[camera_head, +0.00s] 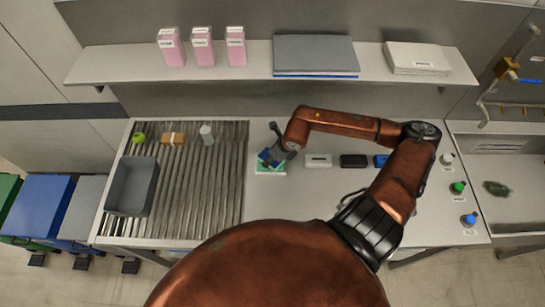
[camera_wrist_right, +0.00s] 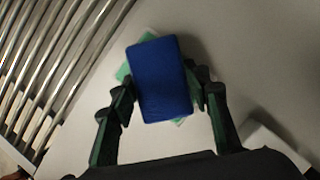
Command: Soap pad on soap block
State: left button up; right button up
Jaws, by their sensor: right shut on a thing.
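A blue rectangular pad (camera_wrist_right: 160,80) is between the fingers of my right gripper (camera_wrist_right: 162,97), which is shut on it. In the head view the blue pad (camera_head: 267,157) is partly hidden by my right gripper (camera_head: 273,150). A flat pale green and white piece (camera_head: 270,171) lies on the worktop directly under it. In the right wrist view, green corners (camera_wrist_right: 123,72) of that piece show around the pad, turned at an angle to it. I cannot tell whether the pad touches it, or which piece is the soap block. My left gripper is not in view.
To the right on the worktop (camera_head: 300,205) lie a white block (camera_head: 318,160), a black block (camera_head: 353,161) and a blue block (camera_head: 380,160). A roller conveyor (camera_head: 200,190) at left carries a grey crate (camera_head: 131,187). Bottles (camera_head: 457,187) stand at the right edge.

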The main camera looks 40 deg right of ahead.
jog(key=shift+r+p, duration=1.75)
jog(key=shift+r, duration=1.75)
jog(key=shift+f, duration=0.1)
